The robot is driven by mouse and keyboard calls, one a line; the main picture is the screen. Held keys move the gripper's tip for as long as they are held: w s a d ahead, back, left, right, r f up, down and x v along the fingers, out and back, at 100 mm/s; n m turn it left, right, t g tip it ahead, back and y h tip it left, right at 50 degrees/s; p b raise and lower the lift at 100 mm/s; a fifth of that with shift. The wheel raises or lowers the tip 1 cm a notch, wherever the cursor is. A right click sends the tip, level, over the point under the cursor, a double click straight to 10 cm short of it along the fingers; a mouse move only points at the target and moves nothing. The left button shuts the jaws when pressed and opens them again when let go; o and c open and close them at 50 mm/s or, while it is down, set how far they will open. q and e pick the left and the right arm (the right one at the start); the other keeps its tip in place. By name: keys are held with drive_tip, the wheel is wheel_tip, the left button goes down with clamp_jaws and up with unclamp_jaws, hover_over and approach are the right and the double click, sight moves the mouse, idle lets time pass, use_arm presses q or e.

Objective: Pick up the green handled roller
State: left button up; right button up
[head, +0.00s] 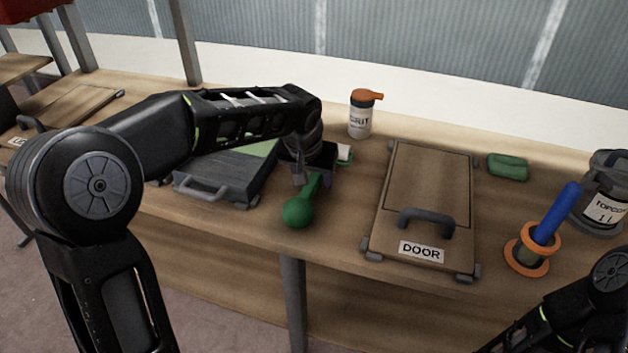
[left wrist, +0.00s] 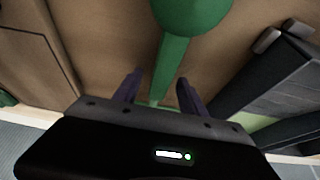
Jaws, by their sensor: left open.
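The green handled roller (head: 298,212) lies on the wooden bench near its front edge, with its round green knob toward the edge. Its green handle runs back under my left gripper (head: 312,178), which hides part of it. A small white and green piece (head: 344,153) shows just behind the gripper; I cannot tell if it belongs to the roller. In the left wrist view the green handle (left wrist: 172,60) runs between the fingers of my left gripper (left wrist: 158,88), which stand apart on either side of it. My right gripper is out of view; only my right arm shows at the lower right.
A dark tray (head: 208,192) with a handle stands close left of the roller. A board labelled DOOR (head: 425,185) lies to the right.

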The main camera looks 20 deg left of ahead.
use_arm(q)
drive_tip(key=shift+f, duration=0.1)
drive_tip(key=shift+c, duration=0.3)
clamp_jaws()
idle(0.5)
